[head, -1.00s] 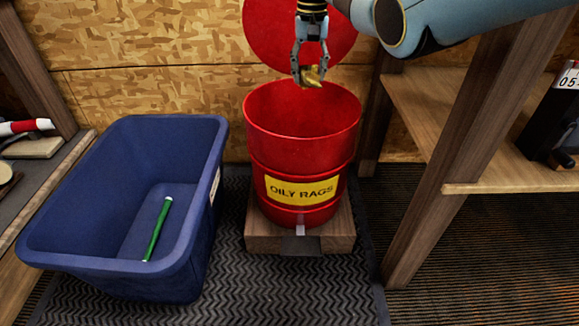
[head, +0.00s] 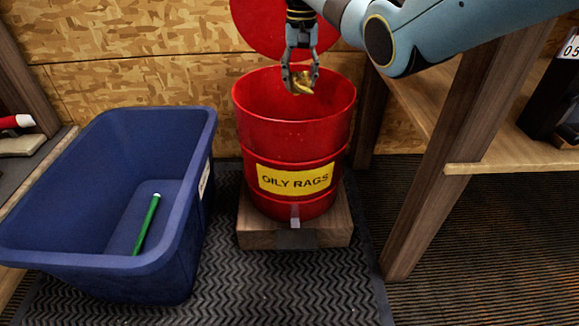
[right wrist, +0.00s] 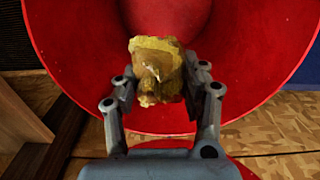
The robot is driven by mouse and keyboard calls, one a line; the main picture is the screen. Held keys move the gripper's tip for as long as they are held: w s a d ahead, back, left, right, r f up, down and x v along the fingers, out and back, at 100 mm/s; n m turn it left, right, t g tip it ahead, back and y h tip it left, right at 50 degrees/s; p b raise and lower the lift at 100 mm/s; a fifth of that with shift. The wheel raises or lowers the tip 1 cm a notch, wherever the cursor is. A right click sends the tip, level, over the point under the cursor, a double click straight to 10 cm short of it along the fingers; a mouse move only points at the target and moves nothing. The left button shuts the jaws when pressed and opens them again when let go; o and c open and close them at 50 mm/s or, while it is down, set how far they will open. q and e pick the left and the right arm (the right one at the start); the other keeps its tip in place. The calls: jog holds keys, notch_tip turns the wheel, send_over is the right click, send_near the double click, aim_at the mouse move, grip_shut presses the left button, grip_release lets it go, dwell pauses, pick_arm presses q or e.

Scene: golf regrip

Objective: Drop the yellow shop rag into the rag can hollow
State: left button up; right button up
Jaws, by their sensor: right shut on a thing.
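The yellow shop rag (head: 302,84) is a small crumpled bundle between the fingertips of my right gripper (head: 299,80), which is shut on it. It hangs over the mouth of the red rag can (head: 293,140), which is labelled "OILY RAGS" and has its lid raised behind. In the right wrist view the rag (right wrist: 156,68) sits between both fingers, with the red can's inside (right wrist: 85,60) beyond it. The bottom of the can's hollow is hidden in the head view. My left gripper is in no view.
The can stands on a wooden block (head: 262,236) on a dark mat. A blue bin (head: 95,262) with a green stick (head: 147,222) in it stands to the left. A wooden shelf post (head: 437,190) stands to the right. A particle-board wall (head: 120,60) is behind.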

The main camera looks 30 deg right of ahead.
jog(key=o, duration=1.1)
notch_tip(320, 180, up, 8)
jog(key=shift+f, duration=0.25)
